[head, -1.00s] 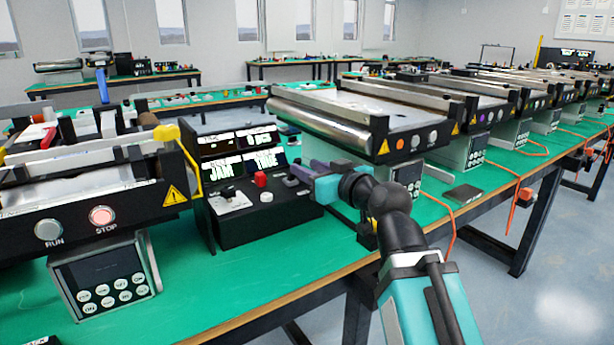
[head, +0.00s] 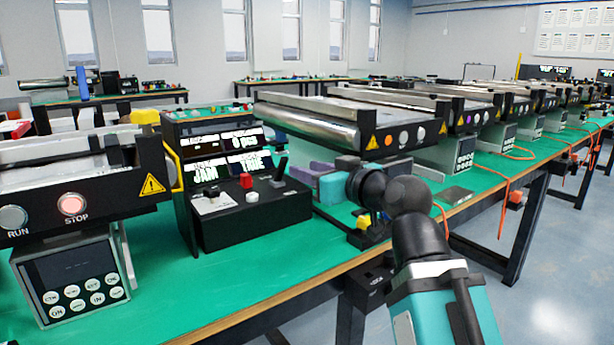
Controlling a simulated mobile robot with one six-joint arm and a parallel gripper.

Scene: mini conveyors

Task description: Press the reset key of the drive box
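A grey drive box (head: 74,273) with a dark screen and two rows of round white keys stands under the conveyor at the left. The key labels are too small to read surely, so I cannot tell which is reset. Another keypad box (head: 464,153) sits under a conveyor further right. My gripper (head: 322,170), with purple and grey parts at the end of the teal and black arm, is over the bench right of the black console, well away from the left drive box. It points away from the camera; its fingertips are unclear and their gap cannot be judged.
A black console (head: 250,220) with lit displays, a red button (head: 246,181) and a lever stands between the left drive box and my gripper. The left conveyor (head: 85,195) carries RUN and STOP buttons. Green bench top (head: 190,295) is clear in front of the console.

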